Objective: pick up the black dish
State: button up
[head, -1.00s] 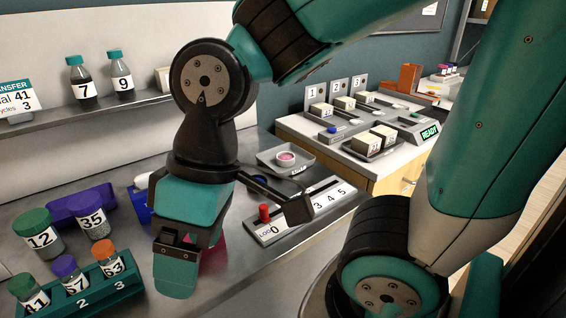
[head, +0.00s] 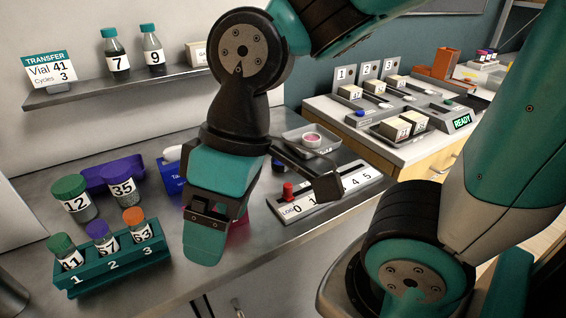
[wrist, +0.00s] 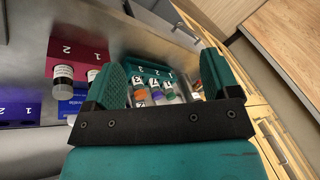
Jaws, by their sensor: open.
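I see no plainly black dish in these frames. One small round dish (head: 312,140) with a pale rim and pink contents sits on a grey tray (head: 292,136) on the steel bench, right of my wrist in the head view. My gripper (head: 207,228) points down over the bench, left of and nearer than that tray. It also shows in the wrist view (wrist: 162,84), with its two teal fingers apart and nothing between them. The bench just beneath the gripper is partly hidden by it.
A teal rack (head: 125,274) with several vials stands at front left, with vials 12 and 35 behind it. A magenta rack (wrist: 72,50) is close by. A red-knobbed log strip (head: 325,195) lies right of my gripper. A shelf (head: 100,90) runs along the wall.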

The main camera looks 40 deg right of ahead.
dwell(0.3)
jog(key=shift+o, duration=0.6)
jog(key=shift+w+d+r, duration=0.1)
jog(key=shift+w, duration=0.05)
jog(key=w+d+r+m+h+p, duration=0.25)
jog(key=w+d+m+p, duration=0.35)
jog(key=w+d+m, duration=0.75)
jog(key=w+d+m+h+p, duration=0.1)
jog(key=w+d+m, duration=0.2)
jog(key=d+m, duration=0.4)
jog(key=w+d+m+h+p, duration=0.1)
jog(key=w+d+m+p, duration=0.1)
jog(key=d+m, duration=0.45)
jog(key=shift+n, duration=0.3)
jog(key=f, duration=0.4)
jog(key=d+f+p, duration=0.1)
jog(key=f, duration=0.3)
jog(key=d+f, duration=0.1)
jog(key=f, duration=0.3)
jog(key=shift+w, duration=0.2)
jog(key=shift+s+a+f+p, duration=0.15)
jog(key=shift+f+p, duration=0.15)
jog(key=shift+f, duration=0.7)
jog(key=shift+w+a+f+p, duration=0.15)
jog(key=shift+f+p, duration=0.2)
jog(key=shift+f, duration=0.6)
jog(key=shift+s+a+f+p, duration=0.15)
jog(key=shift+f+p, duration=0.15)
jog(key=shift+f, duration=0.7)
jog(key=c, duration=1)
